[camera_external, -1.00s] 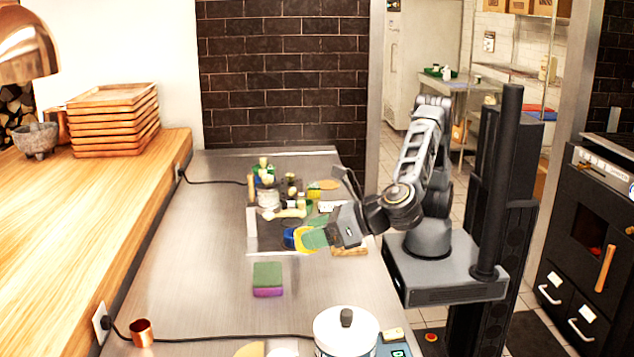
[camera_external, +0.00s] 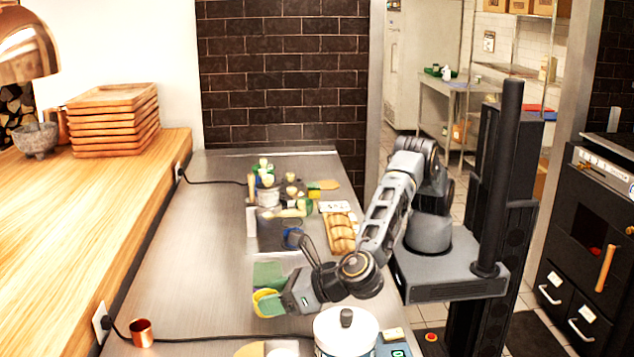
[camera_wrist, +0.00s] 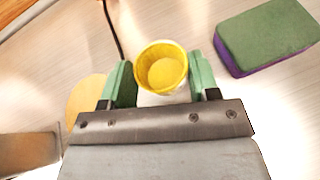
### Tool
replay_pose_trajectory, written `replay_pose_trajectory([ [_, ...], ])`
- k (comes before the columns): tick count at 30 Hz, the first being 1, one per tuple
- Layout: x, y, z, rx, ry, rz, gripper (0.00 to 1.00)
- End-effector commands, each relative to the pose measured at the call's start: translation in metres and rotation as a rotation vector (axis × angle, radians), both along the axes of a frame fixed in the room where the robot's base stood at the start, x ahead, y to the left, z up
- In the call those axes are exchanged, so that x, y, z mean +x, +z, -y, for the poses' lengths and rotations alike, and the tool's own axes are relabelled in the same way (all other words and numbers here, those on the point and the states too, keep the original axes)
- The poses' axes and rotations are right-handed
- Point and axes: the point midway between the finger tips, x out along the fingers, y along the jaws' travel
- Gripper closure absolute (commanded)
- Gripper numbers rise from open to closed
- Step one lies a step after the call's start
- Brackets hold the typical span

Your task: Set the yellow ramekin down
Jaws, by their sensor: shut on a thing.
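The yellow ramekin (camera_wrist: 162,68) sits between the green fingers of my gripper (camera_wrist: 160,85) in the wrist view, with its open top and yellow inside facing the camera. In the external view the yellow ramekin (camera_external: 262,299) shows partly behind the green fingers of my gripper (camera_external: 268,303), over the steel counter (camera_external: 215,270). My gripper is shut on it. I cannot tell whether its base touches the counter.
A green and purple sponge (camera_wrist: 268,38) lies close by; it also shows in the external view (camera_external: 270,273). A white lidded pot (camera_external: 346,335) stands at the front right. A copper cup (camera_external: 142,333) is at the front left. A black cord (camera_external: 220,340) crosses the counter.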

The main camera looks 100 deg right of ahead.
Motion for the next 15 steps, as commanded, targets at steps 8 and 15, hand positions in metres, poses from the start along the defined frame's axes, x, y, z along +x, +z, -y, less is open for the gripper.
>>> replay_pose_trajectory([
  [8, 0.000, -0.019, 0.000, 0.001, 0.001, 0.000, 0.69],
  [15, -0.001, -0.022, 0.000, 0.001, 0.001, -0.001, 0.69],
])
